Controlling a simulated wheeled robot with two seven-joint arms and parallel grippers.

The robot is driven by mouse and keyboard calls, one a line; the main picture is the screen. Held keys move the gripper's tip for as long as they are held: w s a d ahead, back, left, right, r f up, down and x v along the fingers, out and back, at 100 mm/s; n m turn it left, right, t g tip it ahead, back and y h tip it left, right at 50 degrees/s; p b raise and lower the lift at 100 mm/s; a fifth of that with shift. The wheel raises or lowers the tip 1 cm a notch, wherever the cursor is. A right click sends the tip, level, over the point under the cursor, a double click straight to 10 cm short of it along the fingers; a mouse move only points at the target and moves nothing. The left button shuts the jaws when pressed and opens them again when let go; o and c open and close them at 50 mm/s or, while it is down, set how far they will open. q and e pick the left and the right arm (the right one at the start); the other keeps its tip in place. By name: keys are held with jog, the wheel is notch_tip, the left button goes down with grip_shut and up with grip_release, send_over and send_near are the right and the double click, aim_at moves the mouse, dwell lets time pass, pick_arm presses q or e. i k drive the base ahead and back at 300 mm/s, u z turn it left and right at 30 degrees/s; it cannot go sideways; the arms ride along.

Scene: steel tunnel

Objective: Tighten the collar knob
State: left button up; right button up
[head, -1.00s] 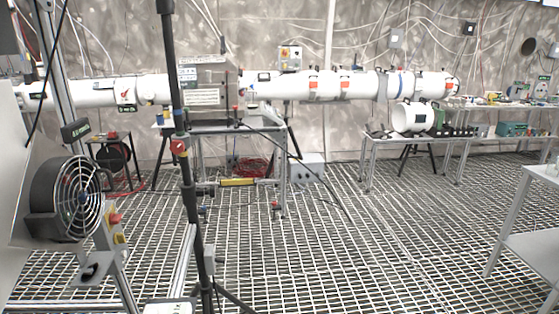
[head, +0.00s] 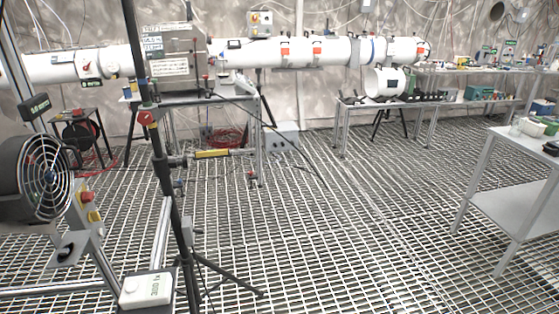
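A black upright pole (head: 158,160) on a tripod stands in the left foreground. A red knob (head: 147,117) sits on the pole at a collar; I cannot tell whether it is tight or loose, or whether it is the task's collar knob. Neither of my grippers is in view.
A black fan (head: 35,180) and a post with red and yellow buttons (head: 84,201) stand at the left. A white box (head: 146,290) is low in front. A white tube (head: 330,51) runs along the back wall. A metal table (head: 520,210) stands right. The middle grating (head: 330,230) is clear.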

aim_at(144, 118)
jog(key=z, duration=0.45)
jog(key=i, duration=3.35)
jog(key=u, duration=0.1)
jog(key=k, duration=1.75)
jog(key=u, duration=0.05)
